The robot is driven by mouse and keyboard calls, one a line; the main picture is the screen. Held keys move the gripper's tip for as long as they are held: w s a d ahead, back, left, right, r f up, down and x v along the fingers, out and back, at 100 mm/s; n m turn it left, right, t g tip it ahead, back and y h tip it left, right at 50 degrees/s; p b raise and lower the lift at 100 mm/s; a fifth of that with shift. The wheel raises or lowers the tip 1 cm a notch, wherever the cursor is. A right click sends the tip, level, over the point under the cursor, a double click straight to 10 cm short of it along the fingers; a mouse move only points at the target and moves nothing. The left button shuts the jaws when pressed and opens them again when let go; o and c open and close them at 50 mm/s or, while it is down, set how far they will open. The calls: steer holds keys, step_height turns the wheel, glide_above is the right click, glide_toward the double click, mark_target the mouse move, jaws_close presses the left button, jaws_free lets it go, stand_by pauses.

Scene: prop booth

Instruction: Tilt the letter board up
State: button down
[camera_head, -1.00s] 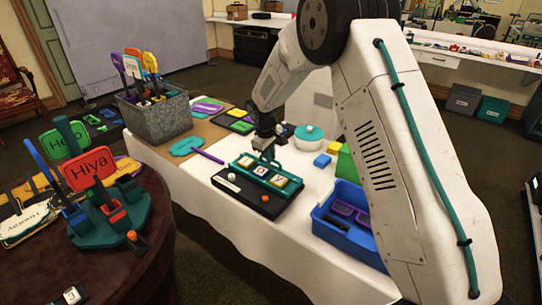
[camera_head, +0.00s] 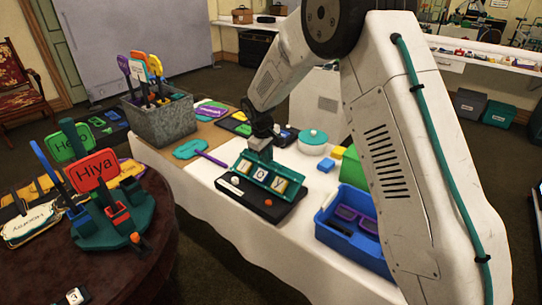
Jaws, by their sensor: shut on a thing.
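The letter board (camera_head: 267,174) is a teal panel with several pale letter tiles, two of which seem to read O and Y. It stands tilted up, facing the camera, on a black base (camera_head: 262,203) on the white-clothed table. The base carries a white knob (camera_head: 235,181) and an orange knob (camera_head: 268,202). My gripper (camera_head: 262,140) is at the upper back edge of the board and is shut on it. The fingertips are small and dark, partly hidden by the board.
A blue bin (camera_head: 352,230) stands right of the base, with a blue block (camera_head: 325,186) and yellow block (camera_head: 338,152) near it. A teal-lidded pot (camera_head: 314,140) is behind. A teal paddle (camera_head: 191,150) lies left. A grey crate (camera_head: 163,122) holds signs.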

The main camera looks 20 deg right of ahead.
steer(key=shift+s+a+f, duration=0.3)
steer(key=shift+s+a, duration=0.2)
steer(key=shift+s, duration=0.1)
steer(key=c, duration=1.5)
jaws_free()
steer(key=shift+a+r, duration=0.1)
steer(key=shift+a, duration=0.15)
steer(key=shift+d, duration=0.1)
steer(key=shift+w+d+r, duration=0.2)
steer(key=shift+r, duration=0.05)
step_height(320, 180, up, 8)
steer(key=a, duration=0.1)
steer(key=shift+s+f, duration=0.25)
steer(key=shift+s, duration=0.15)
steer(key=shift+a, duration=0.1)
